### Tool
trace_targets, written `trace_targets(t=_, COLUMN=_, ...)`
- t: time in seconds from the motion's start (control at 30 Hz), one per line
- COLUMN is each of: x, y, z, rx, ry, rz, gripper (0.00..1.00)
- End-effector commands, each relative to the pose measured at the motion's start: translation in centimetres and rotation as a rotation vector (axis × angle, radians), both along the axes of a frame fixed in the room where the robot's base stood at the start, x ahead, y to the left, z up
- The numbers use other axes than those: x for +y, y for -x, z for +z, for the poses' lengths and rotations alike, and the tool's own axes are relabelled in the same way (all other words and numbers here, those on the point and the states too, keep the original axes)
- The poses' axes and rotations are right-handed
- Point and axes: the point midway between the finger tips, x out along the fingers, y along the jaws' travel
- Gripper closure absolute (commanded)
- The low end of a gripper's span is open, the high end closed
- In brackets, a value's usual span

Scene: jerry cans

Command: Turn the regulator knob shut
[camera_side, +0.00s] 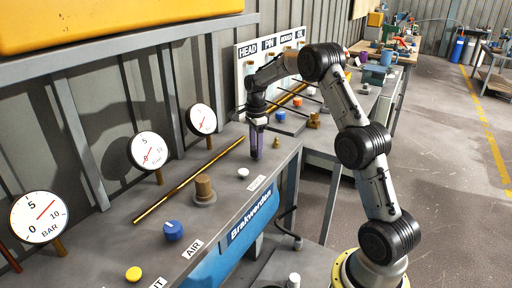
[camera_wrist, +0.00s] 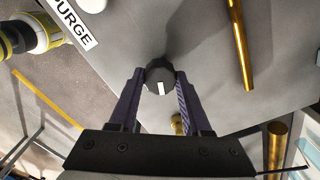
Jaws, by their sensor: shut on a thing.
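A dark grey round knob (camera_wrist: 158,71) with a white pointer line sits between my fingertips in the wrist view. The white line points toward the bottom of that picture. My gripper (camera_wrist: 158,84) is shut on this knob, with one purple finger on each side.
On the bench stand a white knob (camera_side: 243,173) by the PURGE label (camera_wrist: 73,23), a blue knob (camera_side: 173,230) by the AIR label (camera_side: 193,248), a yellow knob (camera_side: 134,273) and a brown post (camera_side: 204,187). A brass pipe (camera_side: 188,181) runs behind them. Gauges (camera_side: 39,216) line the back.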

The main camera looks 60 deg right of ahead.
Motion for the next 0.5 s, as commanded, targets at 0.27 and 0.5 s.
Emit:
trace_targets(t=0.27, x=0.00, y=0.02, z=0.00, rx=0.002, ry=-0.001, rz=0.055, gripper=1.00)
trace_targets(t=0.5, x=-0.02, y=0.02, z=0.06, rx=0.001, ry=-0.002, rz=0.209, gripper=1.00)
